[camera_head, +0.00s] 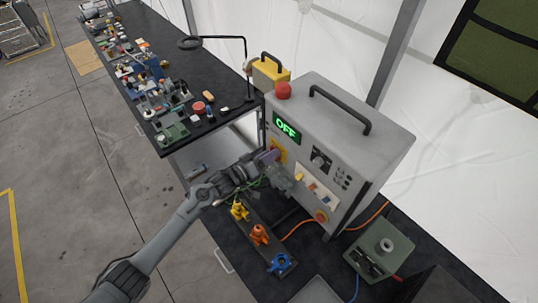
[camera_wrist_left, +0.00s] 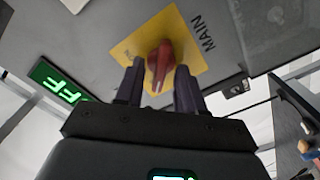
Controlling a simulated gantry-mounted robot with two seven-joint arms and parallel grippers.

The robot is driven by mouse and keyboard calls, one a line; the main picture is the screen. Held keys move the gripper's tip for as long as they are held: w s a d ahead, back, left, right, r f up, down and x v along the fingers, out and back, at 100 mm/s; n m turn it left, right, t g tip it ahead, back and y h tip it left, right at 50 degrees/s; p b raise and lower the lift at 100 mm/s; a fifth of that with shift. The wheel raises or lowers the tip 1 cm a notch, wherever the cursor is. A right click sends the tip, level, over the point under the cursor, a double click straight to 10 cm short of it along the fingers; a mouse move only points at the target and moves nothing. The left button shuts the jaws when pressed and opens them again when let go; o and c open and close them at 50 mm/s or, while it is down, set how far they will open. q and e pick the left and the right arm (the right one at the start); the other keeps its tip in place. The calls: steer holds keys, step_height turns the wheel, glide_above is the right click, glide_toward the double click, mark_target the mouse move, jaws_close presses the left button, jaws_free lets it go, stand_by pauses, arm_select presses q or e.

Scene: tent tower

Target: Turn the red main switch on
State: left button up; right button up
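The red main switch (camera_wrist_left: 160,62) is a rotary handle on a yellow plate (camera_wrist_left: 128,46) marked MAIN, on the front of a grey box (camera_head: 330,150). In the head view the yellow plate (camera_head: 281,150) shows behind my left gripper (camera_head: 271,158), which hides the red handle. In the left wrist view my left gripper (camera_wrist_left: 159,80) is open, with one dark finger on each side of the handle. Gaps show between handle and fingers; I see no grip. The display (camera_head: 286,128) reads OFF in green. My right gripper is not in view.
A red dome (camera_head: 283,90) and a black carry handle (camera_head: 340,108) are on top of the box. Yellow, orange and blue pieces (camera_head: 259,234) stand on a strip below my left gripper. A green-grey device (camera_head: 380,248) sits at right. A cluttered bench (camera_head: 200,60) runs behind.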

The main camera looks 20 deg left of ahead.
arm_select(q)
jaws_close()
steer(key=shift+s+d+m+b, duration=0.1)
steer(key=shift+m+b, duration=1.3)
steer(key=shift+m, duration=1.6)
steer(key=shift+s+d+m+b, duration=0.15)
steer(key=shift+m+b, duration=1.2)
steer(key=shift+m, duration=1.65)
steer(key=shift+w+d+m+b, duration=0.1)
steer(key=shift+m+b, duration=1.3)
steer(key=shift+m, duration=1.6)
steer(key=shift+o, duration=0.3)
jaws_free()
